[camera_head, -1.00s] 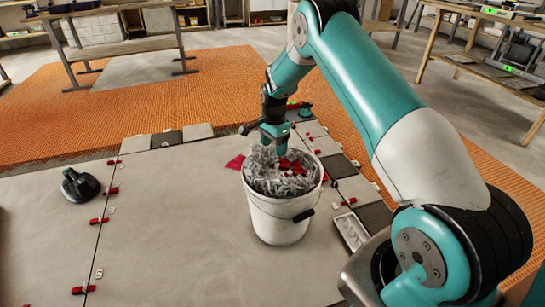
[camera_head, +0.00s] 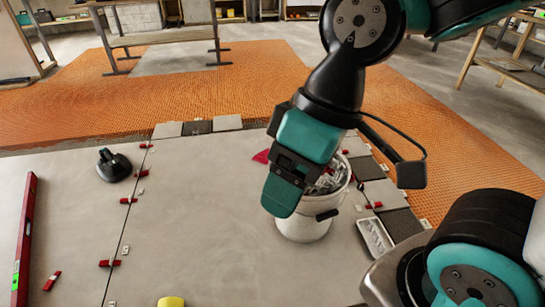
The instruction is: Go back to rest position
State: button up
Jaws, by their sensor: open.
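My gripper (camera_head: 284,200) hangs in front of the white bucket (camera_head: 305,229) and hides much of its top. It points down with its teal fingers toward me, and I see nothing held in it. The fingers overlap in this view, so the gap between them is hard to see. The bucket stands upright on the grey tiles and holds grey and white clips. My arm rises from the gripper to the top right of the picture.
A black suction cup (camera_head: 114,165) sits on the left tile. Red wedges and clips (camera_head: 128,200) line the tile joint. A red level (camera_head: 25,235) lies at far left, and a yellow object (camera_head: 171,301) shows at the bottom edge. A grey tray (camera_head: 375,236) lies right of the bucket.

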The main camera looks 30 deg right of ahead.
notch_tip(320, 180, up, 29)
jog(key=p, duration=2.9)
jog(key=shift+r, duration=0.2)
jog(key=shift+o, duration=0.5)
